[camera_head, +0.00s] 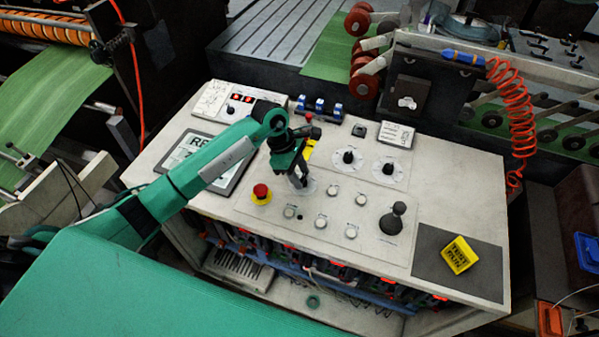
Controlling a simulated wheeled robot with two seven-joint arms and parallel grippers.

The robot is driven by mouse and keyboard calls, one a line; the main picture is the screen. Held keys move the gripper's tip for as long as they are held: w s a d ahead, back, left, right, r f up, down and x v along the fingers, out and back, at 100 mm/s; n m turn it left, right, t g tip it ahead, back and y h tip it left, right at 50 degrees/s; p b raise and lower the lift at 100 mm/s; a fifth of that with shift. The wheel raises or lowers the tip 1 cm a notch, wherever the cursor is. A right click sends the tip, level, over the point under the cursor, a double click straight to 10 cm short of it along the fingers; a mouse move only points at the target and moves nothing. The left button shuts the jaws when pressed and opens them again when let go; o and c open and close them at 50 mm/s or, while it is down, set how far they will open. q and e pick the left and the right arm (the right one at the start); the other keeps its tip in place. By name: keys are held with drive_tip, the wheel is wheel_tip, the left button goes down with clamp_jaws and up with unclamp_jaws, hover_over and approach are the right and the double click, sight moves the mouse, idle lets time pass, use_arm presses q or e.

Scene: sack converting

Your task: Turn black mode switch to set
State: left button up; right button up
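A pale control panel (330,200) fills the middle of the head view. My green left arm comes in from the left, and its dark gripper (301,183) points down at the panel. The fingertips are over a pale round dial plate (309,189); any knob there is hidden by the gripper. Whether the fingers are open or shut, or touch anything, is too small to tell. Two black rotary knobs on round dials stand to the right, one nearer (348,157) and one farther right (388,168). I cannot read which is the mode switch. My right gripper is out of view.
A red emergency button (261,191) on yellow sits left of the gripper. Several white buttons (321,221) and a black joystick (392,219) lie in front. A screen (205,160) is behind my arm. A yellow "TEST RUN" tag (459,255) lies on a dark mat (430,262).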

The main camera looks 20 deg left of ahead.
use_arm(q)
drive_tip(key=c, duration=0.5)
drive_tip(key=n+b, duration=0.2)
drive_tip(key=n+t+b, duration=0.1)
drive_tip(key=n+b, duration=0.1)
drive_tip(key=shift+s+f+t, duration=0.15)
drive_tip(key=shift+f+t, duration=0.05)
drive_tip(key=shift+t, duration=0.1)
drive_tip(key=n+t+b, duration=0.1)
drive_tip(key=n+b, duration=0.1)
drive_tip(key=n, duration=0.1)
drive_tip(key=shift+s+d+y, duration=0.1)
drive_tip(key=shift+s+y, duration=0.05)
drive_tip(key=shift+y, duration=0.15)
drive_tip(key=shift+r+n+t+b, duration=0.2)
drive_tip(key=shift+n+t+b, duration=0.2)
drive_tip(key=shift+n+b, duration=0.45)
drive_tip(key=shift+n, duration=0.25)
drive_tip(key=shift+y, duration=0.3)
drive_tip(key=o, duration=1)
